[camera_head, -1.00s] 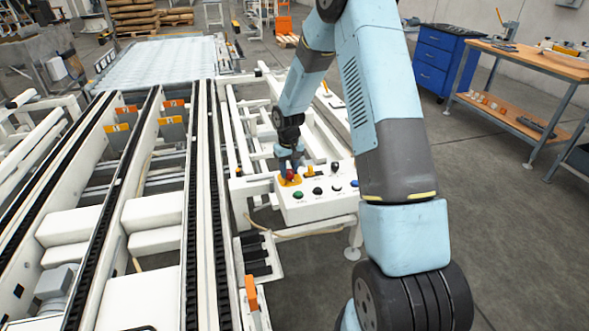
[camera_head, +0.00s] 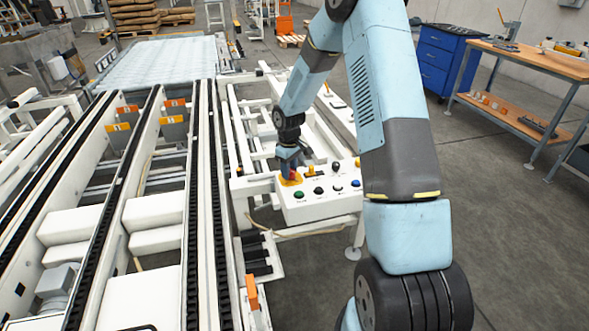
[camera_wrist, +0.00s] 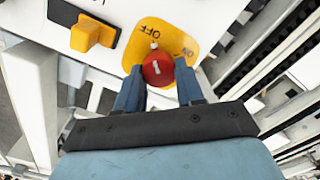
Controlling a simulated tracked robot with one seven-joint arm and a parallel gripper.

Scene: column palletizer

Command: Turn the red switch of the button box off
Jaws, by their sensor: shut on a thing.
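The white button box (camera_head: 322,208) stands beside the conveyor in the head view. The red switch (camera_wrist: 158,70) sits on a yellow plate (camera_wrist: 176,36) marked OFF and ON in the wrist view. Its round cap bears a short white mark, and a small white spot shows between the cap and the word OFF. My gripper (camera_head: 290,167) reaches down onto the switch. In the wrist view my gripper (camera_wrist: 158,83) has its two blue fingers on either side of the red cap, shut on it. The fingers mostly hide the switch in the head view.
A yellow-orange switch (camera_wrist: 93,34) on a black base is near the red one. A green button (camera_head: 299,195) and several dark knobs are on the box. Conveyor rails (camera_head: 200,200) run along the left. Open floor (camera_head: 500,230) lies to the right.

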